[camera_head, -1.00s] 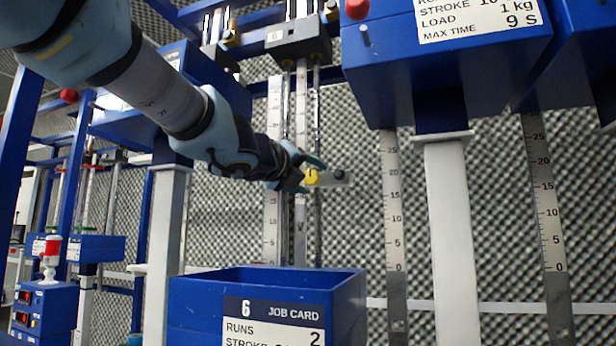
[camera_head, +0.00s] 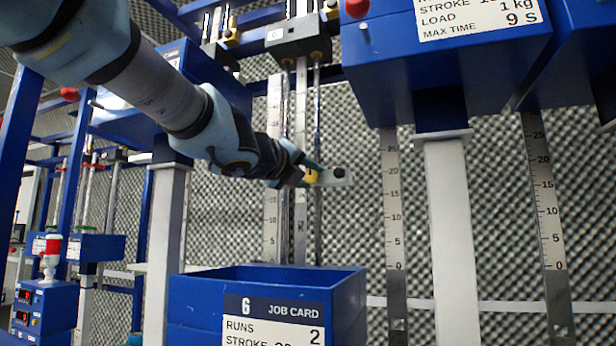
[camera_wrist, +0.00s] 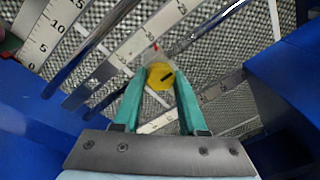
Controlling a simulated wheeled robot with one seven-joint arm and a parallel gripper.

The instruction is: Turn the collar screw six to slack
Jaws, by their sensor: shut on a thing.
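The collar screw is a yellow knob (camera_head: 312,176) on a small grey collar plate (camera_head: 341,175), beside the upright rods and scale. My gripper (camera_head: 305,174) reaches it from the left. In the wrist view, the two green fingers of my gripper (camera_wrist: 160,88) are shut on the yellow knob (camera_wrist: 160,76), one on each side. A short dark mark shows on the knob's face. The fingers partly cover the knob in the head view. How tight the screw is cannot be seen.
A blue open box (camera_head: 345,290) with job card 6 stands below my gripper. A blue housing (camera_head: 450,65) hangs at the upper right. Several scale strips (camera_head: 392,220) stand against the grey foam wall. A dark carriage block (camera_head: 298,45) sits above on the rods.

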